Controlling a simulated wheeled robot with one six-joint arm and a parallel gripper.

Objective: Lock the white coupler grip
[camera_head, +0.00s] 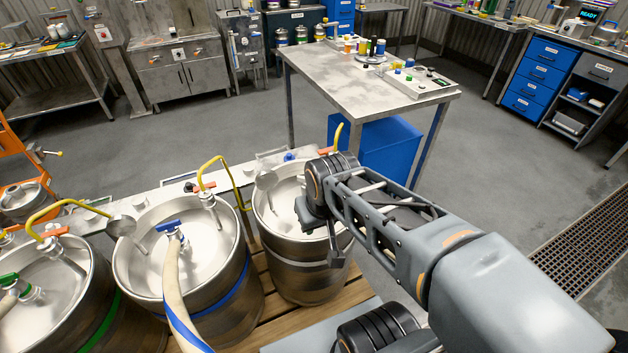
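I cannot make out a white coupler grip. Three steel kegs stand in a row. The left keg (40,305) has a coupler with a green grip (8,279). The middle keg (130,262) has a coupler with a blue grip (168,226) and a beige hose (178,290). The right keg (305,280) carries a blue band-free steel body, and my arm covers part of its top. My gripper (335,245) is over this keg's right side, pointing down. Its fingers are mostly hidden by my wrist, so their opening and any contact do not show.
Yellow hoses (215,160) with orange handles (204,187) rise behind the kegs along a pale rail (150,195). The kegs stand on a wooden pallet (275,322). A steel table (350,75) with a blue bin (385,145) stands beyond.

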